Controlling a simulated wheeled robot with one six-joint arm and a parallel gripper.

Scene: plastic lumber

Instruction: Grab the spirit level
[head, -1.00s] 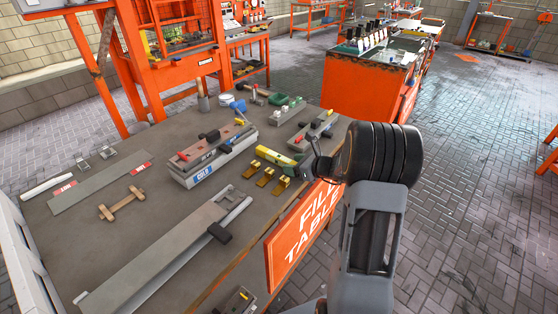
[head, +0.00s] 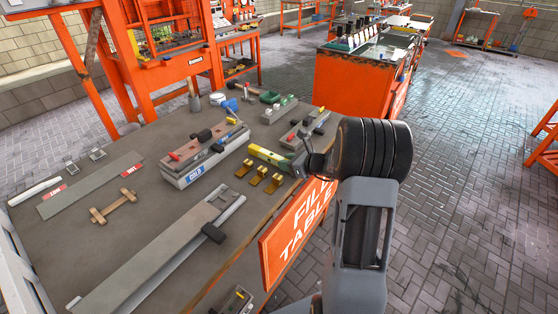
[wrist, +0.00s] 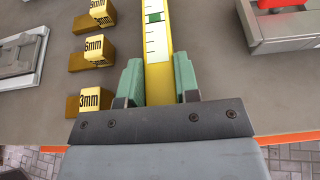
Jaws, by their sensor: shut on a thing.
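The spirit level is a yellow bar (head: 266,155) with a white scale and a green vial. It lies near the right edge of the grey-topped table (head: 160,240). In the wrist view the spirit level (wrist: 156,45) runs straight away from my gripper (wrist: 158,82). The green fingers are closed against both sides of its near end. In the head view my gripper (head: 300,163) is at the level's right end, partly hidden behind my own wrist. I cannot tell whether the level touches the table or is slightly raised.
Brass gauge blocks (wrist: 96,50), marked 3mm and up, stand left of the level. A stack labelled in blue (head: 203,155) is behind them. A grey tool with a red part (head: 302,130) lies to the right. The orange sign (head: 297,232) hangs off the table's edge.

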